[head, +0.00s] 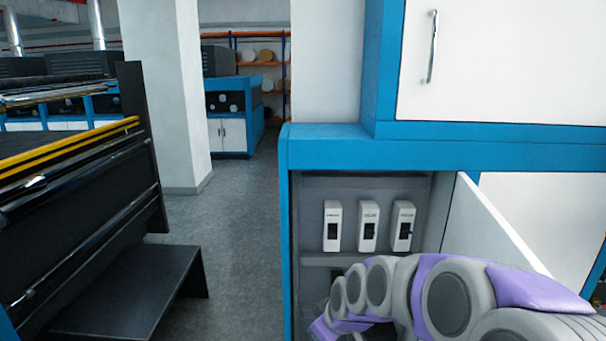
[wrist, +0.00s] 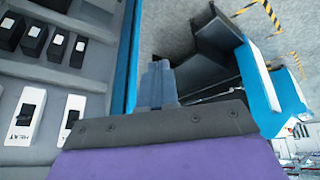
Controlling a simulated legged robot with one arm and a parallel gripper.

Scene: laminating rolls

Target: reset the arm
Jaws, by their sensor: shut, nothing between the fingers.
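My arm, grey and purple, reaches across the lower right of the head view, in front of the open cabinet (head: 285,230). In the wrist view my gripper (wrist: 157,72) is shut and empty, its grey fingers pointing past the cabinet's blue edge (wrist: 126,65). The switch panel lies to its left, apart from the fingers. The fingertips cannot be made out in the head view.
Three white switches (head: 368,226) sit inside the cabinet, whose white door (head: 492,228) stands open. The wrist view shows white switches (wrist: 23,117) and black ones (wrist: 35,40). A black machine (head: 80,195) with a low step (head: 130,290) stands left. Grey floor (head: 235,215) between is clear.

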